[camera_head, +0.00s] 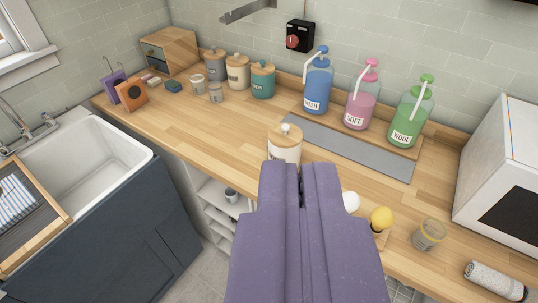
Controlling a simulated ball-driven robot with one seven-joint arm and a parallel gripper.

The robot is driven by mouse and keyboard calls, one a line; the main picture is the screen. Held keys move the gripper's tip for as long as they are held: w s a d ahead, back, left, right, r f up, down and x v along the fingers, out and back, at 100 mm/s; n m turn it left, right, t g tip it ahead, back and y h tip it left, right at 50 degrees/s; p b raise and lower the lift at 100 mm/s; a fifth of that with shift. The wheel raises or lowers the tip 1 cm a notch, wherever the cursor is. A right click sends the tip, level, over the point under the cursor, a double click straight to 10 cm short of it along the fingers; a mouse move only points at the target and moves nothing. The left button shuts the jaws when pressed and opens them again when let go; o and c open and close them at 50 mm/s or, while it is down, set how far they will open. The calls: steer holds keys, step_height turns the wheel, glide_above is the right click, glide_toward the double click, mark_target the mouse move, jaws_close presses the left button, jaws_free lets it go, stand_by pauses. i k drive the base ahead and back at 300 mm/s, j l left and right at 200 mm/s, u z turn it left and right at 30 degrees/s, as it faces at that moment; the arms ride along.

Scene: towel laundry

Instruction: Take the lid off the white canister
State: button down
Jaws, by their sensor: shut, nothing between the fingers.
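The white canister (284,153) stands upright near the front of the wooden counter. Its wooden lid (285,134) with a pale round knob sits on top. My purple gripper (301,168) is shut and empty, in the lower middle of the view. Its tips show just below the canister in the picture and cover the canister's lower part. I cannot tell how far the tips are from the canister.
Blue (317,88), pink (361,100) and green (409,118) pump bottles stand behind a grey mat (345,148). Several other canisters stand at the back left. A sink (75,165) is at the left, a white appliance (503,170) at the right.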

mark_target(281, 136)
steer(key=l+u, duration=0.5)
steer(key=l, duration=0.8)
steer(key=i+j+z, duration=0.15)
steer(key=i, duration=0.4)
steer(key=i+j+z, duration=0.1)
steer(key=i+j, duration=0.2)
steer(key=i, duration=0.25)
steer(key=i+j+z, duration=0.15)
steer(key=i+j, duration=0.2)
steer(key=i, duration=0.15)
